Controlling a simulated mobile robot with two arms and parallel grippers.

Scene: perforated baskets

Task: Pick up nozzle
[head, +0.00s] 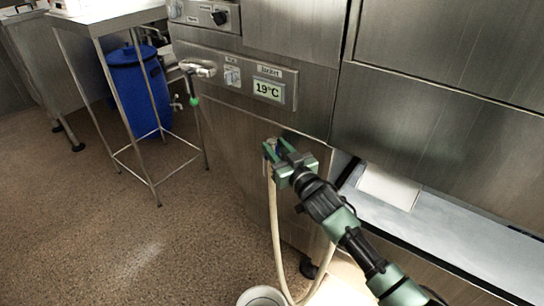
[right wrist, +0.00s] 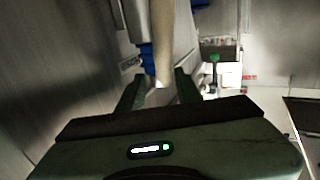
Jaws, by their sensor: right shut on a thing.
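The nozzle (head: 271,147) is a small dark blue piece at the upper end of a cream hose (head: 275,215), in front of the steel machine's lower panel. My right gripper (head: 276,152) is shut on it, with one green finger on either side. In the right wrist view the blue nozzle (right wrist: 148,56) and pale hose show just beyond the fingers (right wrist: 159,88); part of the nozzle is hidden. The hose hangs down from the gripper in a loop. My left gripper is not in view.
The steel machine (head: 225,130) has a 19°C display (head: 268,89) and a pipe with a green-tipped valve (head: 195,99). A ledge (head: 440,235) is at right. A blue barrel (head: 140,90) stands behind a steel table (head: 108,15). A white bucket (head: 262,297) is below. Floor at left is clear.

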